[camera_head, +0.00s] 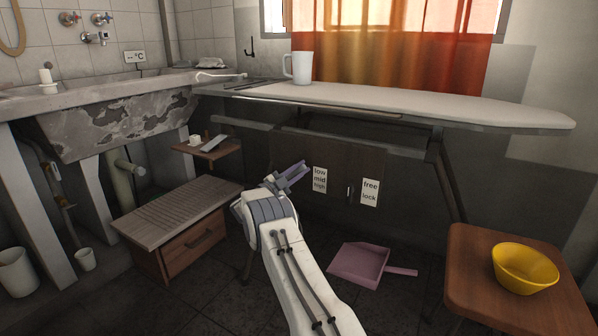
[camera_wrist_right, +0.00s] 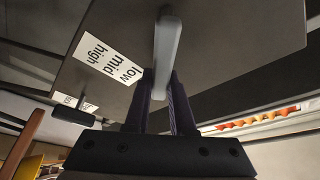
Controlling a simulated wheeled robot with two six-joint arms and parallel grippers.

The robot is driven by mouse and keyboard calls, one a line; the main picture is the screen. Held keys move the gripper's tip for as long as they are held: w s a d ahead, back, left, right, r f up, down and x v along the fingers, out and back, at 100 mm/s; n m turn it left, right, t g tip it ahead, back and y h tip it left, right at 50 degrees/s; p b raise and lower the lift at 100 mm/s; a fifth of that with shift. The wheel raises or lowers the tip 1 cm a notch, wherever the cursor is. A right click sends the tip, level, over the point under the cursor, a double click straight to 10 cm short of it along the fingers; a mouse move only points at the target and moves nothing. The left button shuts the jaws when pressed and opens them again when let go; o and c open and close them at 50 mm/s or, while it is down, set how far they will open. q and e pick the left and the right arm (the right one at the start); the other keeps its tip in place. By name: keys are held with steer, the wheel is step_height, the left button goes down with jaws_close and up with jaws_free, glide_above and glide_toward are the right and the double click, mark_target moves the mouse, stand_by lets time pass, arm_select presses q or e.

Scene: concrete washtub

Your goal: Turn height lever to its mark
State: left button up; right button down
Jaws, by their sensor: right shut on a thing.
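The height lever (camera_wrist_right: 168,50) is a pale grey bar on a dark panel, seen in the right wrist view. Its far end sits on the panel and its near end runs between my right fingers. A white label (camera_wrist_right: 108,60) reading low, mid, high lies beside it, with "low" closest to the fingers; this label also shows in the head view (camera_head: 320,179). My right gripper (camera_wrist_right: 162,95) is shut on the lever. In the head view my right gripper (camera_head: 292,177) is left of the label and largely hides the lever. My left gripper is not in view.
A small second handle (camera_head: 348,193) sits beside a free/lock label (camera_head: 370,192). The ironing board (camera_head: 430,101) overhangs the panel and carries a white mug (camera_head: 302,68). A pink dustpan (camera_head: 358,264) lies on the floor. A stool (camera_head: 470,285) with a yellow bowl (camera_head: 524,270) stands right.

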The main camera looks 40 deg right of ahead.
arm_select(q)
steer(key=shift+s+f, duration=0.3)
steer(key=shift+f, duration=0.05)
arm_select(e)
steer(key=shift+s+f+m+g+y, duration=0.2)
steer(key=shift+f+m, duration=0.1)
steer(key=shift+m, duration=0.3)
steer(key=shift+s+f+m+g+y, duration=0.1)
steer(key=shift+f+m+g, duration=0.15)
steer(key=shift+m, duration=0.35)
steer(key=shift+d+f, duration=0.1)
steer(key=c, duration=0.8)
jaws_free()
steer(key=shift+o, duration=0.2)
steer(key=shift+a, duration=0.25)
arm_select(q)
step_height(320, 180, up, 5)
steer(key=p, duration=0.4)
steer(key=shift+p, duration=0.3)
arm_select(e)
steer(key=a+f, duration=0.2)
steer(key=a, duration=0.7)
steer(key=shift+s+a, duration=0.25)
steer(key=shift+a, duration=0.15)
steer(key=shift+r, duration=0.1)
